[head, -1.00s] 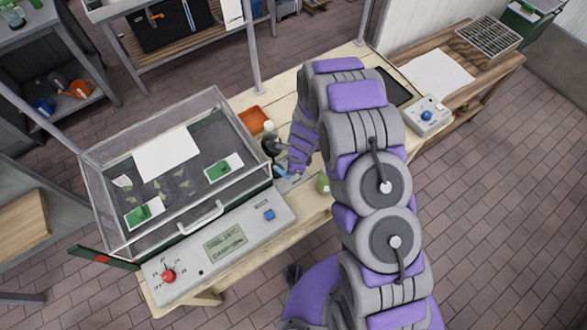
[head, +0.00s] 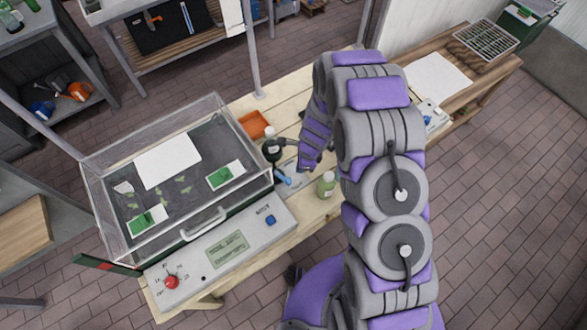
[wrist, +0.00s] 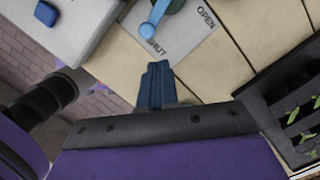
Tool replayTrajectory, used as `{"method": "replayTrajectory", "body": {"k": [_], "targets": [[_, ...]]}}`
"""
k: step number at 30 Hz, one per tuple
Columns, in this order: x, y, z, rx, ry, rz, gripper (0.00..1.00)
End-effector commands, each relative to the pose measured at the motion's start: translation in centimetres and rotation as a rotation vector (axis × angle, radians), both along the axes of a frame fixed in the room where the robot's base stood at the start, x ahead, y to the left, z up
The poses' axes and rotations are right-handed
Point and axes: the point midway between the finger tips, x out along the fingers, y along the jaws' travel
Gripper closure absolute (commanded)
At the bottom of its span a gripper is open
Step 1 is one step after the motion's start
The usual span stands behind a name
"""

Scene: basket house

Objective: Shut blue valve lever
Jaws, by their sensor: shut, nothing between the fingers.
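The blue valve lever (wrist: 152,20) is at the top of the wrist view. Its rounded end lies next to the word SHUT on a pale plate (wrist: 185,35); the word OPEN is farther right. The lever's pivot is partly cut off by the frame edge. In the head view the lever (head: 283,178) shows on the bench, just left of my gripper (head: 305,166). In the wrist view my gripper (wrist: 156,68) has its fingers together and empty, below the lever and apart from it in the picture. Height above the plate is unclear.
A clear-walled box with a grey control panel (head: 245,243) stands left of the lever. A dark bottle (head: 271,150) is behind it and a green bottle (head: 326,184) to its right. An orange tray (head: 254,124) lies farther back. A dark seedling tray (wrist: 285,105) is right in the wrist view.

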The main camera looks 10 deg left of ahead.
Motion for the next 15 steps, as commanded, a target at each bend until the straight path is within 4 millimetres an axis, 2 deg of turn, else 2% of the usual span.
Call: {"method": "replayTrajectory", "body": {"k": [1,6,15], "targets": [[0.1,-0.3,1.1,0.000,-0.004,-0.001,1.00],[0.2,-0.7,3.9,-0.002,-0.003,-0.001,1.00],[0.2,-1.1,7.0,-0.003,0.001,-0.001,1.00]]}}
